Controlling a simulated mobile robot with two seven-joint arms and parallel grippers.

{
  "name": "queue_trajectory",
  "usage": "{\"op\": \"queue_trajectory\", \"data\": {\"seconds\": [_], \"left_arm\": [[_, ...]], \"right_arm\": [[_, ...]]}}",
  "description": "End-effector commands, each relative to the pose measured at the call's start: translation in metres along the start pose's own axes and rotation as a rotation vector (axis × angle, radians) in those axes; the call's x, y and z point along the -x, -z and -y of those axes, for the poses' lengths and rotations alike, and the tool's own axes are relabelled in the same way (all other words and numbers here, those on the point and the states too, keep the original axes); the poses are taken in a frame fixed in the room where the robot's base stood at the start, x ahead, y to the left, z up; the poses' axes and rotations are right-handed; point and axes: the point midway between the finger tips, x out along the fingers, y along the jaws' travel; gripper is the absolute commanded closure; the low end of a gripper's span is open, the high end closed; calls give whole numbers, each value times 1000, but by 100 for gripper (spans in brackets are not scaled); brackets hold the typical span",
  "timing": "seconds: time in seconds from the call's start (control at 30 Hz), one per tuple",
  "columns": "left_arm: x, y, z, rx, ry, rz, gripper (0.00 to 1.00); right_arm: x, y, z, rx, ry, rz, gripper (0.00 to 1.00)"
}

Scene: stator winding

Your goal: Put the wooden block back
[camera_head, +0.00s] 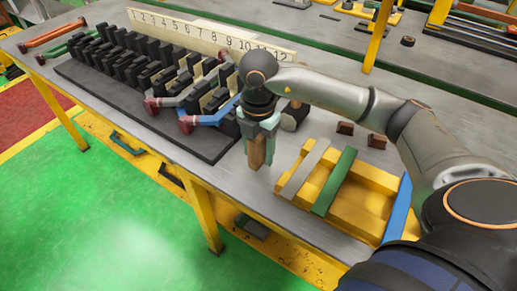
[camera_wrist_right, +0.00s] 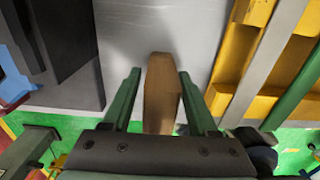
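The brown wooden block (camera_head: 257,153) is upright near the front edge of the workbench, left of the yellow tray. My right gripper (camera_head: 260,140) comes down around it from above and hides its upper end. In the right wrist view, the block (camera_wrist_right: 163,100) lies between the two green fingers of the right gripper (camera_wrist_right: 161,75). Narrow strips of grey bench show on both sides of it, so the fingers look slightly open. I cannot tell whether its lower end touches the bench. My left gripper is not in view.
The yellow tray (camera_head: 362,195) holds a grey strip (camera_head: 305,168) and a green strip (camera_head: 334,181). A dark stator model (camera_head: 150,75) with a numbered board (camera_head: 210,36) stands left. Two small brown blocks (camera_head: 345,128) (camera_head: 377,141) lie behind the tray.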

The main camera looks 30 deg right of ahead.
Motion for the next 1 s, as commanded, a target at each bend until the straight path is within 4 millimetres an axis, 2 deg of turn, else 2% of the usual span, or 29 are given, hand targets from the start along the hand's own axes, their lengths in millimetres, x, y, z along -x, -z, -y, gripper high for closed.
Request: {"op": "queue_trajectory", "data": {"seconds": [0.27,0.4,0.57,0.8,1.0], "left_arm": [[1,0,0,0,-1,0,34],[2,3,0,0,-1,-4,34],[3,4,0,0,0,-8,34],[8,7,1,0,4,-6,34],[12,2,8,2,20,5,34]], "right_arm": [[1,0,0,0,-1,0,35],[10,0,-1,0,-4,0,35],[40,0,-2,0,-7,1,35],[95,0,-1,0,-5,3,35],[118,0,0,-1,-2,2,35]]}}
